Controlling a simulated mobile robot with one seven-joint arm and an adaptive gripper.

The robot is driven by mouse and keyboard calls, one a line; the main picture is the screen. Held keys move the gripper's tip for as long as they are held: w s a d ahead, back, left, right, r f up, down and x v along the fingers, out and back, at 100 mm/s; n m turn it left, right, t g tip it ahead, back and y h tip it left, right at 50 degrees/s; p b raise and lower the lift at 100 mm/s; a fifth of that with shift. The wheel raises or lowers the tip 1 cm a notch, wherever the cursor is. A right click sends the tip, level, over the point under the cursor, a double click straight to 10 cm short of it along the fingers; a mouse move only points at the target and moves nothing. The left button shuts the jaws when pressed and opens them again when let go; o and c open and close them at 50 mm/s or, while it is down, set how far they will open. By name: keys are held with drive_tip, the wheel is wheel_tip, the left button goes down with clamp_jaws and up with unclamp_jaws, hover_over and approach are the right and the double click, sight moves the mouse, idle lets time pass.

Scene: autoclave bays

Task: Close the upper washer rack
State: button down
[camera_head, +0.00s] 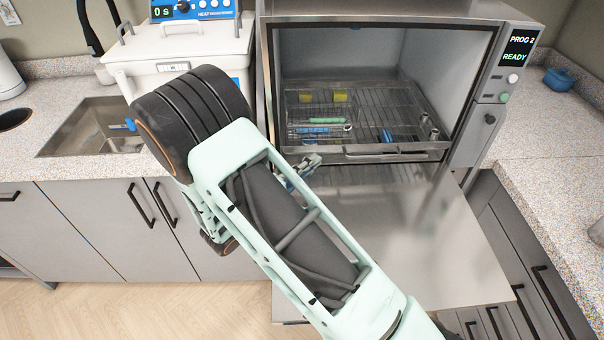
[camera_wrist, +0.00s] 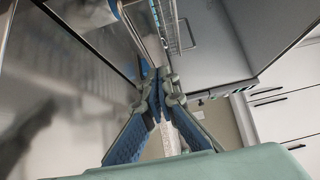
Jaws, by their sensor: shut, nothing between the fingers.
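The washer (camera_head: 377,13) is a steel box with its chamber open at the front. Its wire rack (camera_head: 430,100) lies in the chamber, with a bar handle (camera_head: 385,153) along the front edge near the chamber mouth. I cannot tell how far it projects, or make out a second rack. My gripper (camera_head: 308,163) is shut and empty near the rack's front left corner, partly hidden behind my arm. In the wrist view, the blue-padded fingers (camera_wrist: 160,80) meet at their tips, below the rack's wire edge (camera_wrist: 173,28). Contact cannot be told.
The dropped steel door (camera_head: 425,235) extends forward below the rack. The rack holds yellow items (camera_head: 340,96), a green item (camera_head: 326,120) and small metal parts. A white lidded bath (camera_head: 180,55) and a sink (camera_head: 85,125) stand left. The right counter (camera_head: 560,160) is mostly clear.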

sight(303, 139)
drive_tip(key=shift+w, duration=1.05)
drive_tip(key=w, duration=0.9)
drive_tip(key=shift+w, duration=0.15)
